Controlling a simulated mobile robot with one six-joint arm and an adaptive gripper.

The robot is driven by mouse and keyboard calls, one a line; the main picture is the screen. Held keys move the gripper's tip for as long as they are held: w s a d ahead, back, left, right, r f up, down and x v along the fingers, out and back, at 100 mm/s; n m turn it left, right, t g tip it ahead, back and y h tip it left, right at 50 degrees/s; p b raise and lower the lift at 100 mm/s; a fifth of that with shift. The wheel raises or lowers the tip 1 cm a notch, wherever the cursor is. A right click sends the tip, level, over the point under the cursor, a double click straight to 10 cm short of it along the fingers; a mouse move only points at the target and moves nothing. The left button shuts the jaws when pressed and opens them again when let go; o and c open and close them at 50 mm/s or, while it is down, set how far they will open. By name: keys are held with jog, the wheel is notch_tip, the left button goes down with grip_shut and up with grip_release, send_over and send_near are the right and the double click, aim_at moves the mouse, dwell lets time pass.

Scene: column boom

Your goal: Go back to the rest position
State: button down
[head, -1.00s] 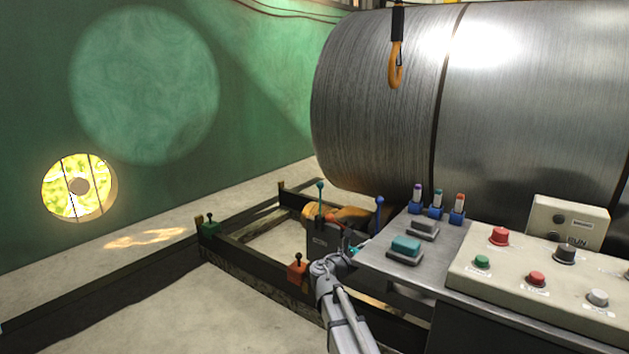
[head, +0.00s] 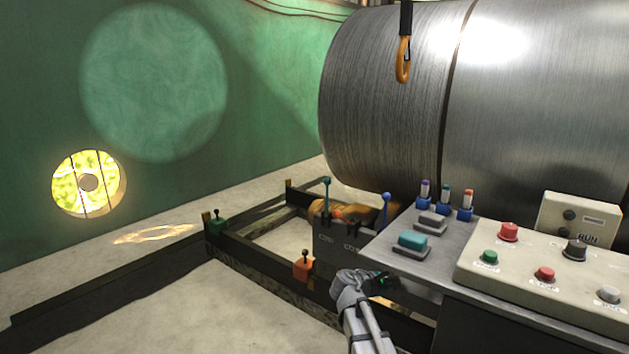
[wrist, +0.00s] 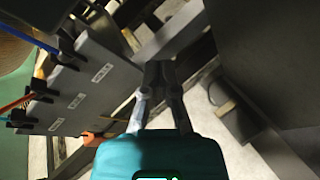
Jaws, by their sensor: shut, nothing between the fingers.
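My gripper (wrist: 160,72) is shut and empty in the wrist view, its two fingers close together ahead of the teal gripper body (wrist: 160,155). In the head view, my grey arm (head: 362,305) rises from the bottom edge. The gripper there is mostly hidden beyond the arm's end, left of and below the panel table. The dark lever box (head: 340,238) stands just beyond it, with a teal lever (head: 326,190) and a blue lever (head: 386,205). In the wrist view the lever box (wrist: 80,95) is at the left, apart from the fingers.
The metal table (head: 440,262) carries teal and grey blocks, small coloured-top tubes and a control panel (head: 540,275) with buttons. A large steel cylinder (head: 400,110) fills the back, with an orange hook (head: 403,60) hanging before it. A low dark frame lies on the floor.

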jog(key=s+a+f+m+g+y, duration=0.2)
jog(key=s+f+m+g+y, duration=0.15)
jog(key=s+m, duration=0.35)
jog(key=s+a+f+m+g+y+p, duration=0.1)
jog(key=s+f+m+g+y, duration=0.1)
jog(key=s+f+m+y, duration=0.45)
jog(key=s+a+f+m+g+y, duration=0.1)
jog(key=s+a+m+g+y, duration=0.1)
jog(key=s+m, duration=0.5)
notch_tip(320, 180, up, 34)
jog(key=s+n+p, duration=0.1)
jog(key=s+p, duration=0.1)
jog(key=p, duration=3.2)
jog(key=shift+d+n, duration=0.15)
jog(key=shift+n, duration=0.2)
